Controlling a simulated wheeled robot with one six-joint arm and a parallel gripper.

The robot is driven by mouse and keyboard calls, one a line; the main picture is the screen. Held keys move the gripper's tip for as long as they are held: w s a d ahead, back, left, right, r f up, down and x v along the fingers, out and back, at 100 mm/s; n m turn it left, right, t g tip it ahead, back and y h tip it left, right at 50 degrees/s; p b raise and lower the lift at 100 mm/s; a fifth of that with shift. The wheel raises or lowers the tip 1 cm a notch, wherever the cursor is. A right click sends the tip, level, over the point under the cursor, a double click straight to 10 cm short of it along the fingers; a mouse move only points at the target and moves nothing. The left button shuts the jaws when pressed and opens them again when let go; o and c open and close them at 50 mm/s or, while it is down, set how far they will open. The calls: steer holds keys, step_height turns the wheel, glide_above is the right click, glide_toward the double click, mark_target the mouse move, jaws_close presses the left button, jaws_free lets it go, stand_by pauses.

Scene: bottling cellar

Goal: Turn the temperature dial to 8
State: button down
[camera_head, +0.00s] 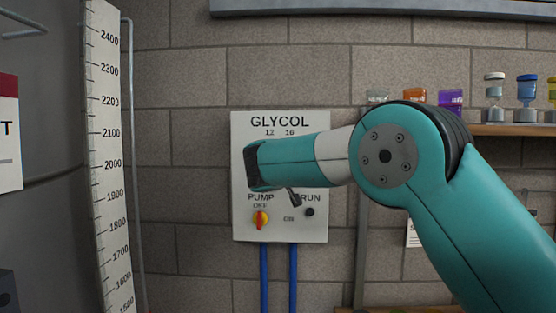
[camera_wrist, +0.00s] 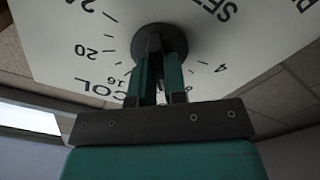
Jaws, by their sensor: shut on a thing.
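The temperature dial (camera_wrist: 152,38) is a dark round knob on the white GLYCOL panel (camera_head: 317,226). In the wrist view, numbers 24, 20, 16, 8 and 4 show around it, upside down, and part of the word SET. My gripper (camera_wrist: 159,62) is shut on the dial, a finger on each side of its grip. The dial's pointer is hidden, so I cannot tell its setting. In the head view my arm covers the dial; only 12 and 16 show above it.
Two blue pipes (camera_head: 264,275) run down from the panel. A white scale (camera_head: 108,160) stands at left. A shelf (camera_head: 505,130) with small containers is at right.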

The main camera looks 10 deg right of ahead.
steer(key=shift+f+n+p, duration=0.1)
steer(key=shift+n+p, duration=0.4)
steer(key=shift+n, duration=1.4)
steer(key=c, duration=1.2)
jaws_free()
steer(key=shift+o, duration=0.2)
steer(key=shift+s+a, duration=0.1)
steer(key=b+v, duration=0.8)
steer(key=v, duration=0.9)
steer(key=shift+s, duration=0.1)
